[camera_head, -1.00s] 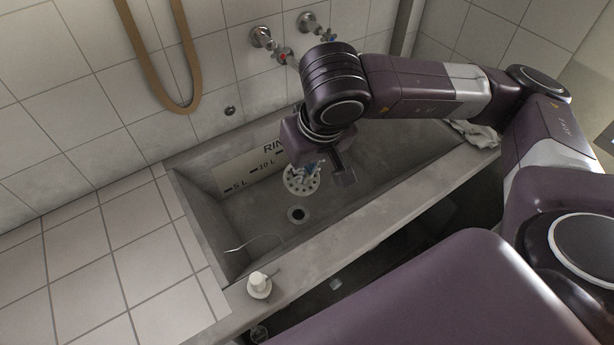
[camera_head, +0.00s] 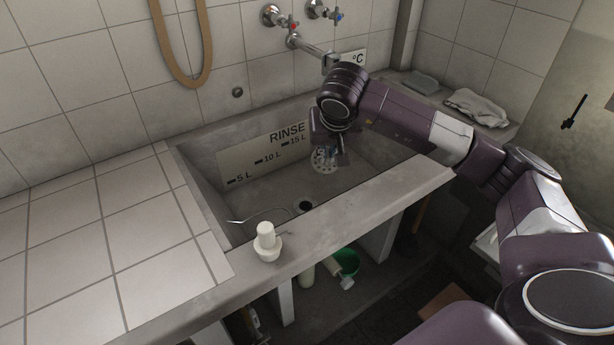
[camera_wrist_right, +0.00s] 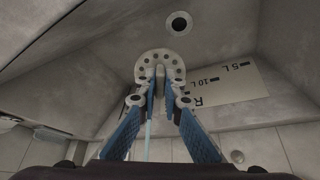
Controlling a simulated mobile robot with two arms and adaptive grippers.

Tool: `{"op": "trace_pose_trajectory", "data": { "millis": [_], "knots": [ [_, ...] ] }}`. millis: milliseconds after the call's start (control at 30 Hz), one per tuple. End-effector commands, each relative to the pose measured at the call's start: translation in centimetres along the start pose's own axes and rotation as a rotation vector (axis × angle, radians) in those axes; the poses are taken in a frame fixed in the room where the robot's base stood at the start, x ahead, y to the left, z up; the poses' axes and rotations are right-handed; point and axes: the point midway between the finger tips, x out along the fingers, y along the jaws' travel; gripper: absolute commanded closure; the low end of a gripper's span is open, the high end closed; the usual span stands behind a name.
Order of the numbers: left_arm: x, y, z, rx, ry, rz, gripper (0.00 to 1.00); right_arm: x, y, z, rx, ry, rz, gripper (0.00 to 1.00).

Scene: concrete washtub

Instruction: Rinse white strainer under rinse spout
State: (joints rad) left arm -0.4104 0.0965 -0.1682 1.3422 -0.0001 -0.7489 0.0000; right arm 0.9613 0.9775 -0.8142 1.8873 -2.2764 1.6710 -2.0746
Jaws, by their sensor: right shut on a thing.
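The white strainer (camera_head: 319,163) is a small round disc with holes, held inside the concrete washtub, above its floor. My right gripper (camera_head: 327,152) is shut on it. In the right wrist view, the blue fingers of the right gripper (camera_wrist_right: 158,82) close on the near side of the strainer (camera_wrist_right: 160,57). The rinse spout (camera_head: 313,50) sticks out from the wall tap, with its end above and behind my right wrist. A thin pale line runs between the fingers in the wrist view; I cannot tell whether it is water. My left gripper is not in view.
The washtub (camera_head: 200,190) has a drain hole (camera_head: 304,205) and a RINSE litre scale (camera_head: 262,155). A thin wire (camera_head: 250,218) lies in its left end. A white bottle (camera_head: 266,241) stands on the front rim. A cloth (camera_head: 476,107) lies at the right. Tiled counter is clear.

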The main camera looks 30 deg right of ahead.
Motion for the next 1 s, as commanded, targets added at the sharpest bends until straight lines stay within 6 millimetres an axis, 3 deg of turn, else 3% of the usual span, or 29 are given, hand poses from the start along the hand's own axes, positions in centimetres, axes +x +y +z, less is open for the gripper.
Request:
{"op": "trace_pose_trajectory", "data": {
  "millis": [133,433,1000],
  "knots": [
    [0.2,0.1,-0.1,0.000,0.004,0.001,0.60,0.7,1.3,-1.1,0.025,0.008,0.013,1.00],
    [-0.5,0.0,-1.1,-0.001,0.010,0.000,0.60,2.1,1.4,-2.7,0.026,0.007,0.013,1.00],
    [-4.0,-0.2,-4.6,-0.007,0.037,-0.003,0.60,5.7,1.6,-7.1,0.026,0.008,0.012,1.00]
  ]
}}
